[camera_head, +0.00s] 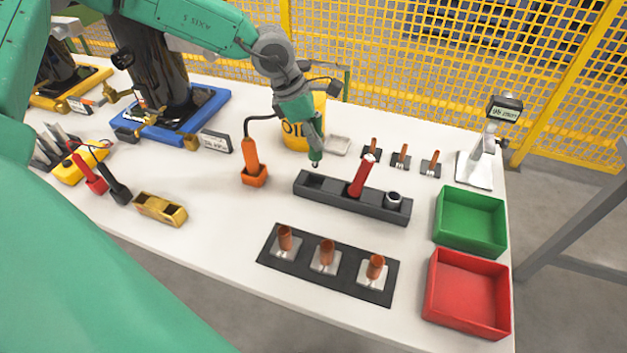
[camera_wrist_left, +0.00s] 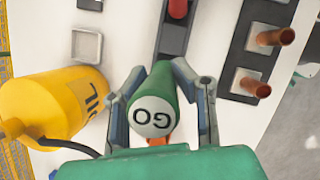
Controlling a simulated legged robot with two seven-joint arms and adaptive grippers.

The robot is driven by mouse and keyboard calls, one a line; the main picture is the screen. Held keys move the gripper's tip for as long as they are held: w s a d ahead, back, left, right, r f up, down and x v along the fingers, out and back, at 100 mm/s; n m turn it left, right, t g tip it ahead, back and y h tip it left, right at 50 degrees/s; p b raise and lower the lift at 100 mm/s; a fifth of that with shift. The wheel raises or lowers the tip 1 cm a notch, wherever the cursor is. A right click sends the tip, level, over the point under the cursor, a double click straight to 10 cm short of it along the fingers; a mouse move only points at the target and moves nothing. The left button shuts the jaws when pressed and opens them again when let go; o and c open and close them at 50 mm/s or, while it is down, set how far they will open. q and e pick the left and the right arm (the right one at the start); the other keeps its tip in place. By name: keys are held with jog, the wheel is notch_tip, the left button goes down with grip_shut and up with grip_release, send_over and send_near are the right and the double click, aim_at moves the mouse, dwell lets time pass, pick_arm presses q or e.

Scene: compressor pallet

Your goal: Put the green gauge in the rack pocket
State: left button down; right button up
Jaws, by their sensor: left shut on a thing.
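My left gripper (camera_head: 311,128) is shut on the green gauge (camera_head: 316,154), which points down just behind the left end of the dark rack (camera_head: 346,203). In the left wrist view the gauge (camera_wrist_left: 160,88) shows its white end marked GO between the two fingers (camera_wrist_left: 160,104). The rack's left pocket (camera_head: 312,181) looks empty. A red gauge (camera_head: 362,176) leans in the rack's middle part, and a dark ring-like piece with a light top (camera_head: 393,199) sits at its right end. The gauge's lower tip seems above the table and apart from the rack. My right gripper is out of view.
A yellow oil can (camera_head: 296,136) stands behind the gripper, and an orange tool (camera_head: 254,172) stands left of the rack. A dark plate (camera_head: 336,280) with copper tubes lies in front. Green (camera_head: 470,244) and red (camera_head: 464,318) bins stand right.

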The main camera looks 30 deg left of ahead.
aim_at(315, 166)
pick_arm(q)
notch_tip(315, 166, down, 5)
jog(key=shift+r, duration=0.15)
jog(key=shift+a+f+b, duration=0.15)
jog(key=shift+f+b, duration=0.15)
jog(key=shift+f, duration=0.3)
notch_tip(315, 166, down, 3)
jog(key=shift+a, duration=0.1)
jog(key=shift+r, duration=0.1)
jog(key=shift+d, duration=0.2)
jog(key=c, duration=1.3)
grip_release()
jog(key=shift+a, duration=0.1)
